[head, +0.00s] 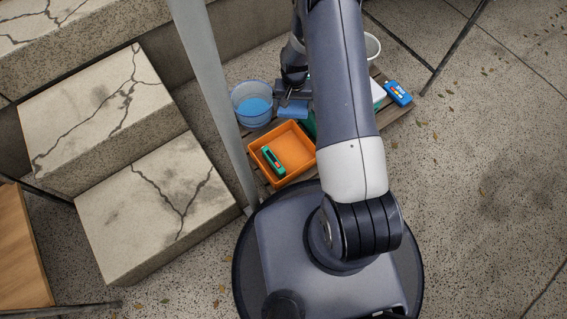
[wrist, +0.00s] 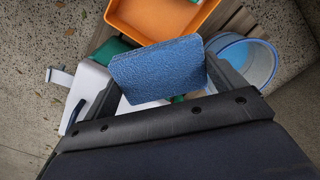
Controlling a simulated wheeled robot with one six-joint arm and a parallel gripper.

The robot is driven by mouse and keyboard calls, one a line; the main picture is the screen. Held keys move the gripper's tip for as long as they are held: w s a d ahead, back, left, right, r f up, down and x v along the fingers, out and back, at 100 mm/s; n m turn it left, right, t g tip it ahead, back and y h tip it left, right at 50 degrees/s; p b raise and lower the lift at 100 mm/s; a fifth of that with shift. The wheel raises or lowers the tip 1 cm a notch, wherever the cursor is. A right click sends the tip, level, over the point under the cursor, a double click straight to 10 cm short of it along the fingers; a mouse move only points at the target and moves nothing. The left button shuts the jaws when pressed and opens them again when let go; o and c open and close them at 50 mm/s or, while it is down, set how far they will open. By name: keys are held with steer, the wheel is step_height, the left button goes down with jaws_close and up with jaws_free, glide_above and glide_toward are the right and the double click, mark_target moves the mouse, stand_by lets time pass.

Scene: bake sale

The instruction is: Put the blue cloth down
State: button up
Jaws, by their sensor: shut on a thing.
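The blue cloth (wrist: 158,72) is a textured, flat, folded piece in the wrist view. My gripper (wrist: 165,82) is shut on it and holds it between the two dark fingers. The arm hides part of that area. Whether the cloth touches anything beneath it cannot be told.
A pale post (head: 215,100) and cracked stone steps (head: 155,205) stand left.

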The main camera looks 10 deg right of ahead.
steer(key=m+b, duration=0.2)
steer(key=b, duration=0.6)
glide_above(293, 152)
step_height(293, 152, down, 22)
steer(key=shift+s+f, duration=0.1)
steer(key=shift+f+b, duration=0.7)
steer(key=shift+f, duration=1.35)
steer(key=shift+f, duration=0.15)
steer(key=o, duration=0.7)
step_height(293, 152, up, 12)
steer(key=p, duration=0.5)
